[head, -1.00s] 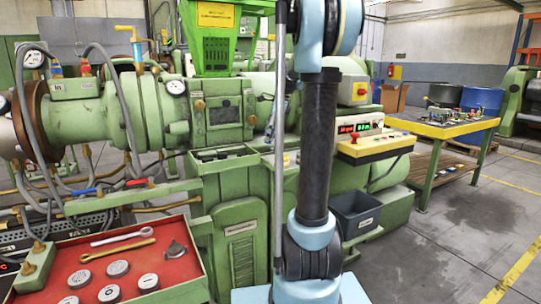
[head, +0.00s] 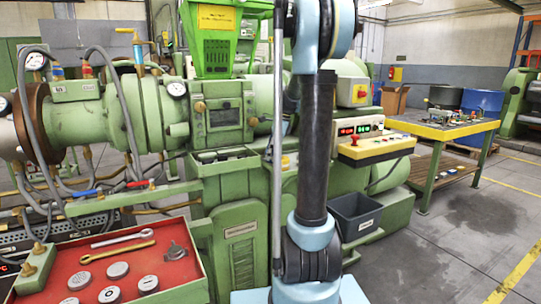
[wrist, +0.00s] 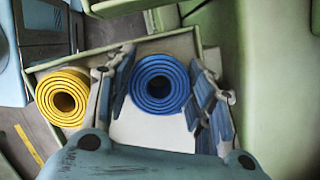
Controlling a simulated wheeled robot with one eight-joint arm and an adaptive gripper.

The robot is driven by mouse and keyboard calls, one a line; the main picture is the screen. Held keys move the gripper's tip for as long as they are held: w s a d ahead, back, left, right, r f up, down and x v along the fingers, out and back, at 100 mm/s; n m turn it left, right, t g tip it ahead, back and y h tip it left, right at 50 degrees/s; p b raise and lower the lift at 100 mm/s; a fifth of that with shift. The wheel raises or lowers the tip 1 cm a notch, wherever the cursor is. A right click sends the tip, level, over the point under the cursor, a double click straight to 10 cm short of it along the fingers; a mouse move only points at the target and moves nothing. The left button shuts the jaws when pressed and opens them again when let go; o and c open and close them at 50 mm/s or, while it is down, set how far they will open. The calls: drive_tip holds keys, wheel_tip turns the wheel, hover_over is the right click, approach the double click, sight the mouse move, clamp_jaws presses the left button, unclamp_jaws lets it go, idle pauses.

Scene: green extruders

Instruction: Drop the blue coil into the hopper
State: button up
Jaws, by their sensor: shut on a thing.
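The blue coil (wrist: 159,84) is a ribbed ring with a dark centre hole, seen end-on in the wrist view. My gripper (wrist: 163,66) is shut on it, with one finger on its left side and one on its right. A pale surface shows below the coil inside a green-edged tray (wrist: 88,52); I cannot tell whether the coil still touches it. The green hopper (head: 213,55) with a yellow label stands on the machine at the top of the head view. My gripper and the blue coil are not visible in the head view.
A yellow coil (wrist: 63,97) lies just left of my gripper. The green extruder (head: 225,110) fills the middle. A red tray (head: 130,270) with wrenches and weights is at lower left. A dark bin (head: 357,217) stands right of my arm. Open floor lies at right.

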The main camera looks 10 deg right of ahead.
drive_tip(key=o, duration=1.1)
drive_tip(key=shift+o, duration=0.2)
drive_tip(key=shift+r, duration=0.1)
drive_tip(key=v, duration=1.2)
drive_tip(key=s+f+n, duration=0.1)
drive_tip(key=s, duration=0.2)
drive_tip(key=s+a+f+n, duration=0.1)
drive_tip(key=s+n, duration=0.1)
drive_tip(key=s, duration=0.1)
drive_tip(key=s+a+f+n+h, duration=0.1)
drive_tip(key=s, duration=0.2)
drive_tip(key=shift+s+a, duration=0.1)
drive_tip(key=shift+a, duration=0.05)
drive_tip(key=s+a+f+n+t+h, duration=0.1)
drive_tip(key=s+f+n+h, duration=0.1)
drive_tip(key=s+f+n, duration=1.3)
drive_tip(key=s+f, duration=0.7)
drive_tip(key=s, duration=0.3)
drive_tip(key=shift+a+n+t, duration=0.15)
drive_tip(key=shift+n+t, duration=0.25)
drive_tip(key=shift+s+f, duration=0.1)
drive_tip(key=shift+c, duration=0.3)
